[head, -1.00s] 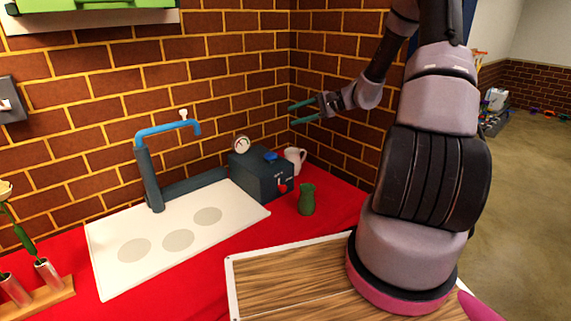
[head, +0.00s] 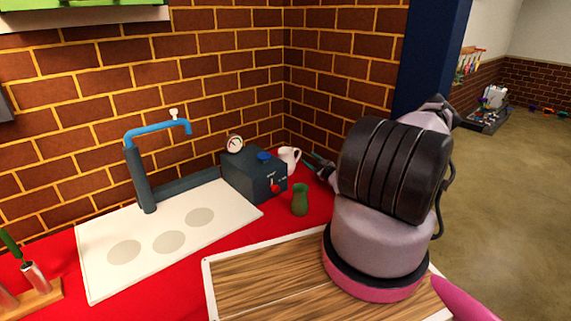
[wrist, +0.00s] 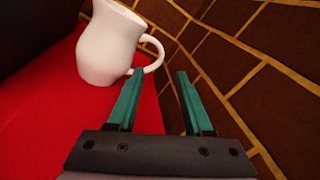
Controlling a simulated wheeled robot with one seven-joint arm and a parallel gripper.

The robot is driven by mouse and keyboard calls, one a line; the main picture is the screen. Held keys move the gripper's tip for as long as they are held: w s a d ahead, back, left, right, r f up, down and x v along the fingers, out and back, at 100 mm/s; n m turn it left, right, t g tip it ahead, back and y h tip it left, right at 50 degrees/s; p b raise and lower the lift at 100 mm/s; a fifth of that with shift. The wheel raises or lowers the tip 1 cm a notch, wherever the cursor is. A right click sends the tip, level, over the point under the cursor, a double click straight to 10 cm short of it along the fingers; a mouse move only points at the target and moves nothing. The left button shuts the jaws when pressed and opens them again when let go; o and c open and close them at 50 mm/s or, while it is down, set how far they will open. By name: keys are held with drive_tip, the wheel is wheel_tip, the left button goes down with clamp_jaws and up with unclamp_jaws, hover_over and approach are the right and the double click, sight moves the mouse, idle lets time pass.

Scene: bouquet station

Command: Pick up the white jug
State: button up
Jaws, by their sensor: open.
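The white jug (head: 288,159) stands upright at the back corner of the red counter, to the right of the dark box. In the wrist view the jug (wrist: 107,45) is at the upper left, with its handle (wrist: 152,52) towards the right. My gripper (wrist: 160,76) is open, with two green fingers. The left fingertip appears at or just below the lower end of the handle; I cannot tell if they touch. The right finger is in front of the brick wall, with nothing between the fingers. In the head view my gripper (head: 314,161) is partly hidden by my arm.
A dark box (head: 253,177) with a gauge stands left of the jug. A small green vase (head: 300,200) is in front of it. The brick wall (head: 340,80) is close behind. A white board (head: 160,248) and blue tap (head: 157,128) are further left.

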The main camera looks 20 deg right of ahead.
sight(300, 152)
drive_tip(key=w, duration=0.3)
drive_tip(key=w+a, duration=0.1)
drive_tip(key=w, duration=0.5)
drive_tip(key=shift+a, duration=0.2)
drive_tip(key=shift+r, duration=0.1)
clamp_jaws()
idle(1.0)
